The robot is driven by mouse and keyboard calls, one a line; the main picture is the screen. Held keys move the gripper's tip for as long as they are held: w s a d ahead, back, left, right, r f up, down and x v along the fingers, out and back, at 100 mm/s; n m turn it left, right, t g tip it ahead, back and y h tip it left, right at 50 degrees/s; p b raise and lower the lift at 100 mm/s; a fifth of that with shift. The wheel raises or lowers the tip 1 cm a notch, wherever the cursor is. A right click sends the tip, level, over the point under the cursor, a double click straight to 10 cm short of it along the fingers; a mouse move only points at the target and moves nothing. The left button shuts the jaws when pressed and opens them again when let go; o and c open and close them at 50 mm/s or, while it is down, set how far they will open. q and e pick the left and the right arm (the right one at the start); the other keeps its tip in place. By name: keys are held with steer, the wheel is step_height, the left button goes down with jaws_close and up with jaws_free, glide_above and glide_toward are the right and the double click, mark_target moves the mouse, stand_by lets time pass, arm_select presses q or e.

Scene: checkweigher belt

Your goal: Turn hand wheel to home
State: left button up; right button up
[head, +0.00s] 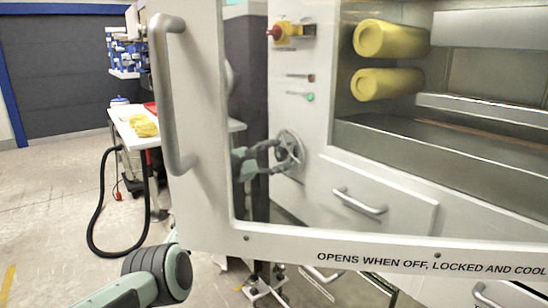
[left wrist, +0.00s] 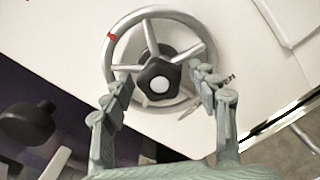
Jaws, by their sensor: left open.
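The hand wheel (head: 290,151) is on the white machine front, seen through the clear door panel in the head view. In the left wrist view the hand wheel (left wrist: 184,105) has a silver rim, several spokes and a black lobed hub with a pale centre. A red mark (left wrist: 111,36) is on its upper-left rim. My left gripper (head: 268,155) is at the wheel. In the wrist view the left gripper (left wrist: 163,84) is open, its fingers on either side of the hub, overlapping the rim; contact cannot be told. A small dark marking (left wrist: 229,79) is right of the wheel.
The white-framed door (head: 205,220) with a long grey handle (head: 172,95) stands in front. A red and yellow switch (head: 290,31) is above the wheel. A drawer handle (head: 360,202) is to its right. A table (head: 125,128) and black hose (head: 103,215) are left.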

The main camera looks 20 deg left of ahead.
arm_select(q)
steer(key=v, duration=1.2)
steer(key=shift+f, duration=0.1)
steer(key=s+d+f+m+g+y, duration=0.1)
steer(key=s+f+m+g+y, duration=0.3)
steer(key=f, duration=0.6)
steer(key=s+d+f+m, duration=0.1)
steer(key=s+f+m, duration=0.1)
steer(key=s+f, duration=0.7)
steer(key=s+f+m+g+y, duration=0.2)
steer(key=s+f+m+g, duration=0.1)
steer(key=f, duration=0.9)
steer(key=s+f+m+g+y, duration=0.1)
steer(key=s+f+m, duration=0.3)
steer(key=s, duration=0.6)
steer(key=s+f+m+g+y, duration=0.1)
steer(key=s+f+m+y, duration=0.2)
steer(key=s, duration=0.8)
steer(key=s+d+f+m+g+y, duration=0.1)
steer(key=s+f+m+g+y, duration=0.1)
steer(key=s+f+m, duration=0.4)
steer(key=s+f, duration=0.1)
steer(key=s, duration=0.3)
steer(key=shift+s+f, duration=0.25)
